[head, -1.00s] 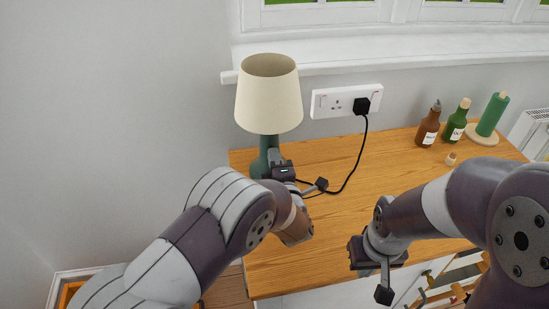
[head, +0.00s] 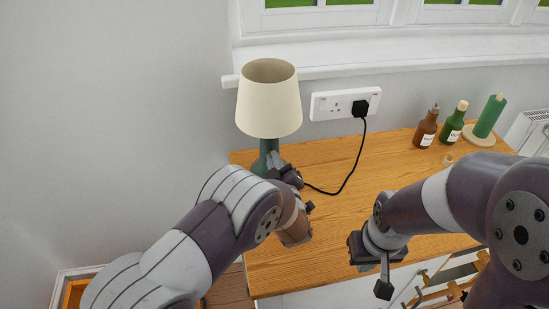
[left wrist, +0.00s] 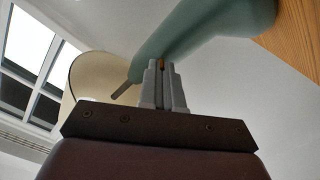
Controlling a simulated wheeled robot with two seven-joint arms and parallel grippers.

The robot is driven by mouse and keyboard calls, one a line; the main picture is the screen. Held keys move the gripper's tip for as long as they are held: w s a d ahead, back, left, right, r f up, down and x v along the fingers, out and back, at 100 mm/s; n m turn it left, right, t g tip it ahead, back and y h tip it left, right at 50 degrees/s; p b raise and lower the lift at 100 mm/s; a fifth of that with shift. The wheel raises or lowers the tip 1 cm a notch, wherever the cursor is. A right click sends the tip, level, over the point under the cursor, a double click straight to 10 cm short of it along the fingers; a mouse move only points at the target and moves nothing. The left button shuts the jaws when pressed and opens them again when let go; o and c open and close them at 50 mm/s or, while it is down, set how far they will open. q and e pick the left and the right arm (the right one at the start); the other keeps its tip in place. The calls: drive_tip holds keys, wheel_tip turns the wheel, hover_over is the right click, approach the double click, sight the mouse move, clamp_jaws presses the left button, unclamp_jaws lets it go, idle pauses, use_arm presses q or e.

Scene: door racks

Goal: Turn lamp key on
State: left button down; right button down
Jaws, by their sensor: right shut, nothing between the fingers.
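The lamp has a cream shade (head: 268,100) and a green body (head: 264,150), and stands upright at the left of the wooden worktop. In the left wrist view the green body (left wrist: 200,30) fills the top. My left gripper (head: 273,158) is at the near side of the lamp body, below the shade. Its fingers (left wrist: 162,68) are close together, with a small orange-brown piece, seemingly the lamp key (left wrist: 162,63), between their tips. The key is hidden in the head view.
A black cable runs from the plug (head: 360,108) in the wall socket (head: 330,105) across the worktop (head: 330,215). A brown bottle (head: 427,128), a green bottle (head: 454,124) and a green roll on a stand (head: 489,117) are at the back right. The middle worktop is clear.

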use_arm(q)
drive_tip(key=shift+m+p, duration=1.25)
drive_tip(key=shift+m, duration=2.25)
drive_tip(key=c, duration=1.3)
unclamp_jaws()
drive_tip(key=shift+s, duration=0.1)
drive_tip(key=s, duration=0.4)
drive_tip(key=s+d, duration=0.1)
drive_tip(key=s, duration=0.3)
drive_tip(key=s+d, duration=0.1)
drive_tip(key=s, duration=0.3)
drive_tip(key=shift+s+d, duration=0.2)
drive_tip(key=shift+d, duration=0.05)
